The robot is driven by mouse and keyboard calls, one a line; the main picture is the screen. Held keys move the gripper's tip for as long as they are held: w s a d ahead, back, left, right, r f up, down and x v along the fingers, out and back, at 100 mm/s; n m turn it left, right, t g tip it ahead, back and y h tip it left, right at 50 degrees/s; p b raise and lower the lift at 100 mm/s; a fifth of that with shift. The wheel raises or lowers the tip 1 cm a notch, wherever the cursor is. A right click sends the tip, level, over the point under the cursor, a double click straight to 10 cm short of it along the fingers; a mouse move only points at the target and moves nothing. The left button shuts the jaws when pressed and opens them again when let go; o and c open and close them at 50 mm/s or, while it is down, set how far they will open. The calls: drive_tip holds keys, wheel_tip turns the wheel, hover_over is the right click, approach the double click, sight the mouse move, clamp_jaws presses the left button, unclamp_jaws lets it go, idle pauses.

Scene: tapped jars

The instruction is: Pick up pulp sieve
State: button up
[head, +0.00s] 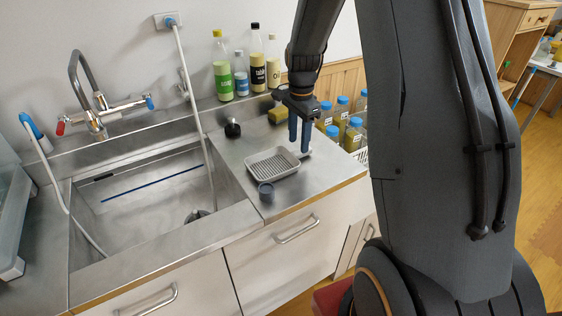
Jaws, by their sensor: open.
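A shallow light-grey tray with a gridded bottom (272,164) lies on the steel counter right of the sink; it is the thing that looks most like the pulp sieve. My gripper (299,145) points down with its two blue fingers apart, at the tray's back right corner. The fingers hold nothing that I can see. A small pale piece shows by the fingertips, partly hidden, and I cannot tell what it is. Whether the fingers touch anything is unclear.
Blue-capped jars (354,133) stand right of the counter. The sink (150,195) is left.

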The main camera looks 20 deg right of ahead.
sight(297, 152)
drive_tip(key=shift+s+a+f+p, duration=0.15)
drive_tip(key=shift+f+p, duration=0.2)
drive_tip(key=shift+f, duration=0.7)
drive_tip(key=shift+s+a+f+p, duration=0.1)
drive_tip(key=shift+f+p, duration=0.25)
drive_tip(key=shift+f, duration=0.65)
clamp_jaws()
